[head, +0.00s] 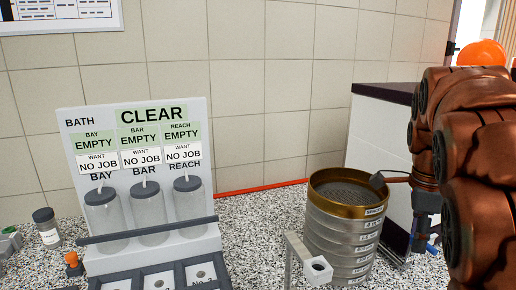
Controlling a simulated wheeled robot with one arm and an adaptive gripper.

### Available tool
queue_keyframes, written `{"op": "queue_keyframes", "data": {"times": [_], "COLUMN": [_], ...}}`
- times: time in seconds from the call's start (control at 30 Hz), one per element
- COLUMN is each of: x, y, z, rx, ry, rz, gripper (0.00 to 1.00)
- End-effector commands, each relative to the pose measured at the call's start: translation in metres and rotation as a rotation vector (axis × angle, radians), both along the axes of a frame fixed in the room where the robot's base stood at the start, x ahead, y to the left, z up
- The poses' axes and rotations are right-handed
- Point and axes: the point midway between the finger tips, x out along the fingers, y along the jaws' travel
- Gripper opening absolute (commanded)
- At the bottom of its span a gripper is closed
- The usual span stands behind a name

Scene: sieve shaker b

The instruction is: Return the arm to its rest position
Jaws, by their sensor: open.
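My arm (480,170) fills the right side of the head view, with its copper-coloured links folded close to the camera. My gripper (424,238) hangs below the wrist, small and partly hidden behind the nearer links. It points down and is open, with nothing visible in it. It is to the right of the sieve stack and apart from it in the picture.
A brass-rimmed sieve stack (348,235) stands on the speckled counter, grey material in its top. A white bath panel (137,118) reading CLEAR holds three lidded jars. A small dark-lidded jar (47,232) stands left. A dark-topped cabinet (375,130) is behind the stack.

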Motion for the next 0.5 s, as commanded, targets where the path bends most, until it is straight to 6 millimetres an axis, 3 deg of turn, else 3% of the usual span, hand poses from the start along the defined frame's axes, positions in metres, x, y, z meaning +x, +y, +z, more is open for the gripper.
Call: {"op": "queue_keyframes", "data": {"times": [0.5], "x": [-0.109], "y": [0.085], "z": [-0.063], "rx": [0.093], "ry": [0.140], "rz": [0.968], "gripper": [0.43]}}
